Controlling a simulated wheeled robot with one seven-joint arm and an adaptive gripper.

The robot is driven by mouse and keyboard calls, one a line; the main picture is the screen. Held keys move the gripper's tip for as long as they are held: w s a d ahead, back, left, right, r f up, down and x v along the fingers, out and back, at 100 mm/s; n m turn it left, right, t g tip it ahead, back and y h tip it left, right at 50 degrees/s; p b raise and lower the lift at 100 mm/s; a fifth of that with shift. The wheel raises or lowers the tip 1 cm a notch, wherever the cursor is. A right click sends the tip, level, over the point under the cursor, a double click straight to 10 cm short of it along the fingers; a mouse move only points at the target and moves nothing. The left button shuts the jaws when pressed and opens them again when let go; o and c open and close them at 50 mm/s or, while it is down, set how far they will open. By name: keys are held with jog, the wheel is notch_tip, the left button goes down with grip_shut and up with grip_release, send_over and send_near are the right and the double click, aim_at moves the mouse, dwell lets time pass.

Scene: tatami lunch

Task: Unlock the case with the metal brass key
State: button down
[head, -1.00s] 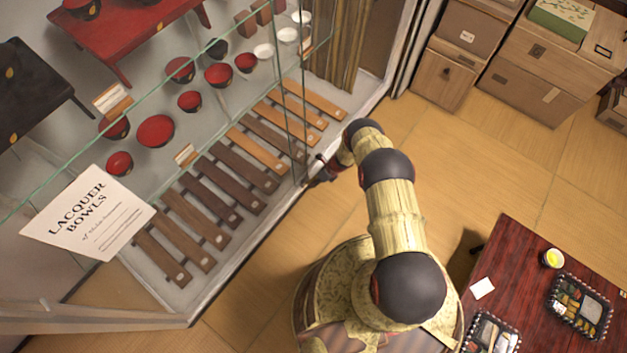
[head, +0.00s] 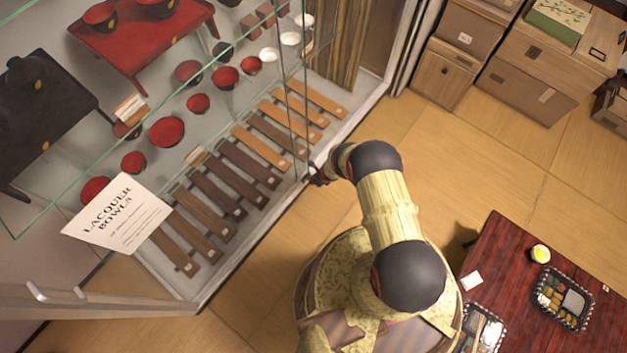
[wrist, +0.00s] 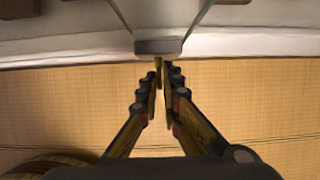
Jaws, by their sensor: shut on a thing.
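The glass display case (head: 287,110) stands at the left of the head view, holding lacquer bowls and wooden strips. A small grey lock block (wrist: 158,47) sits at its glass edge in the wrist view. My gripper (wrist: 163,75) is shut on the brass key (wrist: 158,66), of which only a thin gold-coloured piece shows between the fingertips. The key points at the lock block and appears to meet its lower edge; I cannot tell whether it is inside. In the head view my gripper (head: 317,175) is at the glass edge, and the key is hidden.
A white sign (head: 117,222) reading "Lacquer Bowls" is at the case's front. A dark red table (head: 510,265) with lunch boxes stands at the lower right. Cardboard boxes (head: 530,85) are at the upper right. Tatami floor (head: 430,150) between them is clear.

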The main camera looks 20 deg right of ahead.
jog(key=c, duration=2)
grip_release()
jog(key=shift+c, duration=0.2)
jog(key=shift+r, duration=0.1)
jog(key=v, duration=1.1)
jog(key=shift+s+r, duration=0.2)
jog(key=shift+r, duration=0.05)
jog(key=shift+d, duration=0.15)
